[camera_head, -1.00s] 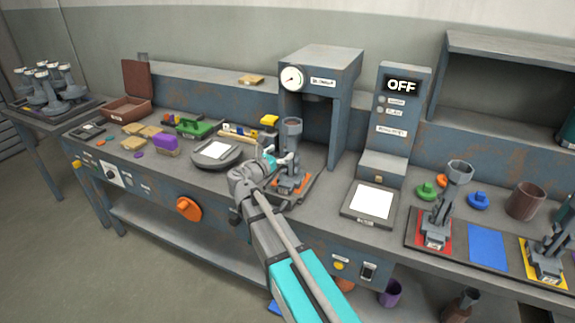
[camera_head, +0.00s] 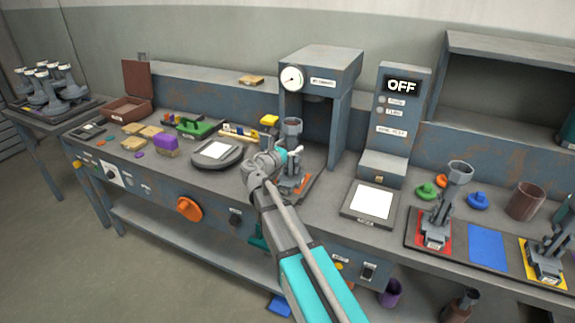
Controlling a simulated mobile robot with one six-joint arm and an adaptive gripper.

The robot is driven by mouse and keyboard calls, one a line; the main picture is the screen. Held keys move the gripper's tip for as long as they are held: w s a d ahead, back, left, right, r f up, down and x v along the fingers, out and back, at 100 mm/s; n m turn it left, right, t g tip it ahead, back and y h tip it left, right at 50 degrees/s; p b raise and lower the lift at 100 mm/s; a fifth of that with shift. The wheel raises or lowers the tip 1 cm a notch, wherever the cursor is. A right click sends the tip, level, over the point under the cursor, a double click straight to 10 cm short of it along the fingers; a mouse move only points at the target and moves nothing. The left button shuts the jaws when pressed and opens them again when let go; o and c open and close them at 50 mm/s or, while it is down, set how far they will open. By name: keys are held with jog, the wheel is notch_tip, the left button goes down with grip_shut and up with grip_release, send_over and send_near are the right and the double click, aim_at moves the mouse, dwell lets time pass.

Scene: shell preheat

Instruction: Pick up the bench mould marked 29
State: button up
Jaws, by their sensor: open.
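A grey bench mould with a funnel-like top (camera_head: 292,127) stands upright on an orange-marked plate in front of the press. My gripper (camera_head: 295,152) is open at this mould's stem and partly overlaps it in the picture; I cannot tell whether it touches. Two similar moulds stand on the right: one on a red pad (camera_head: 440,210) and one on a yellow pad (camera_head: 550,255), cut by the picture edge. Several more grey moulds (camera_head: 50,90) stand on the side table at far left. The number tags are too small to read, so I cannot tell which is 29.
The press (camera_head: 345,85) stands close behind my gripper. A round dark plate with a white top (camera_head: 216,151) is to its left. A white-topped scale (camera_head: 371,202) and the OFF unit (camera_head: 402,110) are to its right. The blue pad (camera_head: 487,249) is empty.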

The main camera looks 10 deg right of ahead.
jog(key=shift+w+d, duration=0.1)
jog(key=shift+d, duration=0.1)
dwell(0.4)
grip_shut()
